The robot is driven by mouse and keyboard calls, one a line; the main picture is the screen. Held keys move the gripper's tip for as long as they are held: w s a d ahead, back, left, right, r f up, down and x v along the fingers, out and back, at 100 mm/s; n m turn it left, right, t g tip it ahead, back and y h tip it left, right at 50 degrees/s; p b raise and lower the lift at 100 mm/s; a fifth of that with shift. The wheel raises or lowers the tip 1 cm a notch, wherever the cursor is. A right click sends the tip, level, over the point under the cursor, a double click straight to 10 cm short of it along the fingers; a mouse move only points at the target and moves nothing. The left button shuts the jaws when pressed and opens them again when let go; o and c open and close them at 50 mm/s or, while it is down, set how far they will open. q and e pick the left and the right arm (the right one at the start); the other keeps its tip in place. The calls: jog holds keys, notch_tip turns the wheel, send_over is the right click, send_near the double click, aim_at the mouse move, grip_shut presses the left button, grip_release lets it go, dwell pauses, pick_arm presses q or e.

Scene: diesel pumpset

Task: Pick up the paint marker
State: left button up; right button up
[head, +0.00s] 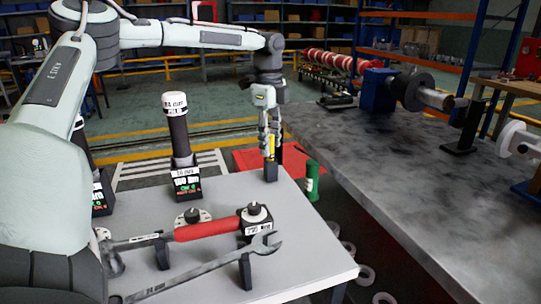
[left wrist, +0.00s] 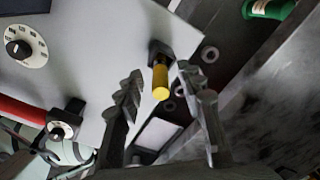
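The paint marker (head: 271,146) is a yellow stick standing upright in a small black holder (head: 271,172) at the far right corner of the light grey table. In the left wrist view the yellow marker (left wrist: 161,82) shows end-on between the fingers, with its holder (left wrist: 159,50) behind it. My left gripper (head: 270,146) points down at the marker from above. In the left wrist view its two fingers (left wrist: 160,88) are spread on either side of the marker, with gaps visible. My right gripper is not in view.
A torque wrench with a red handle (head: 208,229) and an open-end wrench (head: 205,268) lie on stands on the light table. A black tester with a white top (head: 179,130) stands behind. A green bottle (head: 312,180) is right of the marker, near the dark workbench (head: 400,165).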

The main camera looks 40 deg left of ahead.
pick_arm(q)
grip_shut()
notch_tip(320, 180, up, 10)
jog(key=shift+r, duration=0.1)
dwell(0.5)
